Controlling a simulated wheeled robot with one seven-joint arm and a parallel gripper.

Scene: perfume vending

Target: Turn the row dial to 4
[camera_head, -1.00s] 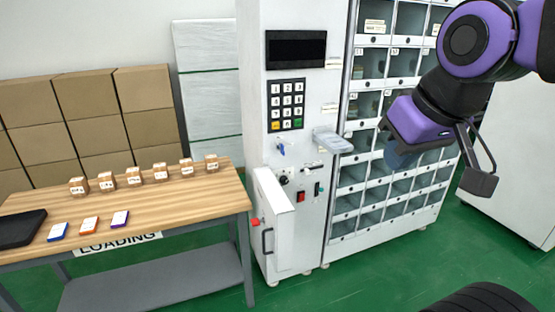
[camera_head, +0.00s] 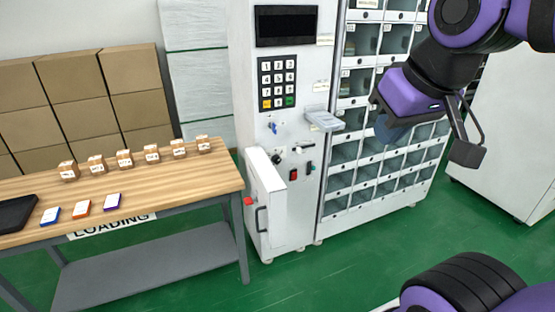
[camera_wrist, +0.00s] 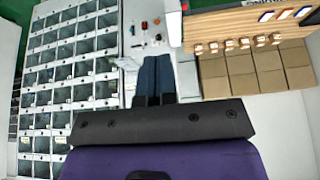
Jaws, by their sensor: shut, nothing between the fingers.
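The vending machine's control panel (camera_head: 290,140) stands upright left of the glass compartments. A small black round knob (camera_head: 277,159) sits low on it, below a blue key-like part (camera_head: 273,127). I cannot read any dial marking or tell its setting. My gripper (camera_head: 386,131) is right of the panel, in front of the compartments and apart from the knob. In the wrist view its two dark fingers (camera_wrist: 154,80) are together with nothing between them, pointing toward the panel, whose small controls are too blurred to tell apart.
A small shelf (camera_head: 324,120) juts out from the panel. A white door (camera_head: 266,205) stands open at lower left. A keypad (camera_head: 277,83) is above. The loading table (camera_head: 170,196) with small boxes is at left. Green floor (camera_head: 340,270) is clear in front.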

